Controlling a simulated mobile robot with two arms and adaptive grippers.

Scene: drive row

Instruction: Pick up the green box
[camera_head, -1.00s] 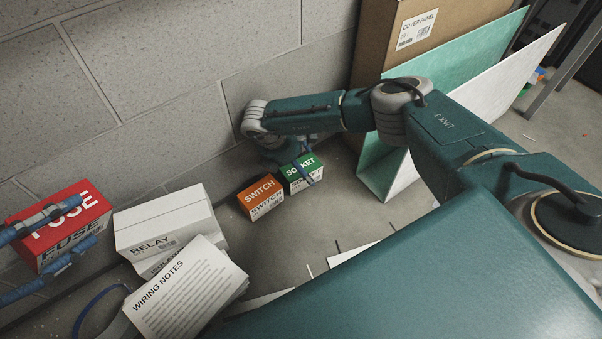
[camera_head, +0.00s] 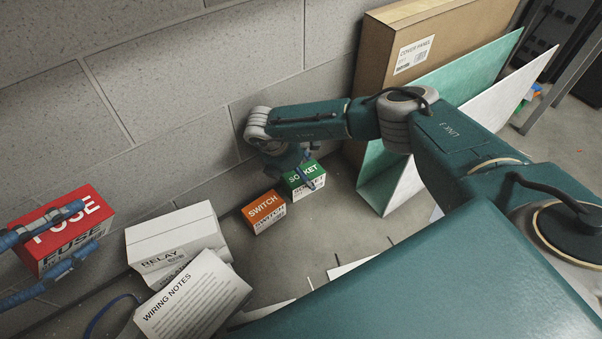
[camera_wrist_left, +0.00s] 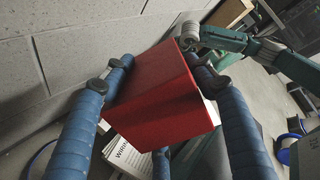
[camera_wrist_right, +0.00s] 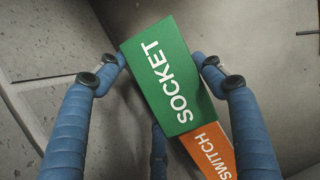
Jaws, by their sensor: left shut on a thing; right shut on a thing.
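The green box (camera_head: 304,178), marked SOCKET, is near the wall, just right of the orange SWITCH box (camera_head: 264,212). My right gripper (camera_head: 303,168) comes at it from above. The right wrist view shows its fingers (camera_wrist_right: 160,72) shut on either side of the green box (camera_wrist_right: 164,82), with the orange box (camera_wrist_right: 211,150) close beside it. I cannot tell whether the green box is clear of the floor. My left gripper (camera_head: 68,232) is shut on the red FUSE box (camera_head: 62,232), which also shows between the fingers in the left wrist view (camera_wrist_left: 158,98).
White RELAY boxes (camera_head: 172,232) and a WIRING NOTES sheet (camera_head: 193,300) are at the lower left. The block wall (camera_head: 160,90) runs behind.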

